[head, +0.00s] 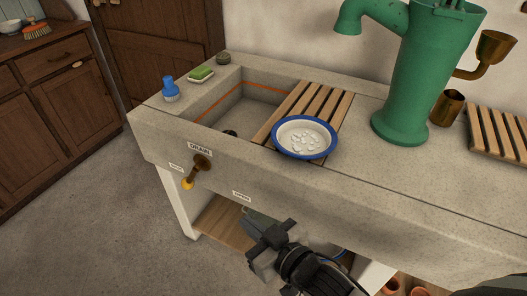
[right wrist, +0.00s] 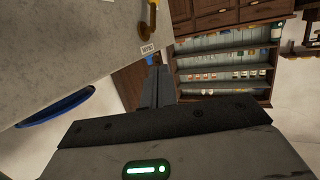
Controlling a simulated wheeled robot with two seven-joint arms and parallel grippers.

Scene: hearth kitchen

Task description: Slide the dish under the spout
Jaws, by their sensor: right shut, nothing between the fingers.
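The dish (head: 304,157), shallow and white with a blue rim, sits near the counter's front edge, partly on the wooden slats (head: 322,97). Several small pale pieces lie in it. Its blue rim also shows at the left of the right wrist view (right wrist: 57,107). The spout (head: 349,22) belongs to the green pump (head: 405,85) and overhangs the counter behind the dish, so the dish is in front of it and to its left. My right gripper (head: 266,236) is shut and empty, in front of the counter and below the dish, apart from it. My left gripper is not in view.
The stone basin (head: 215,108) is left of the slats. A blue brush (head: 170,88) and a green sponge (head: 201,73) stand along its rim. A brass drain handle (head: 199,165) juts from the front. A brass cup (head: 447,107) and slatted rack (head: 500,135) are right of the pump.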

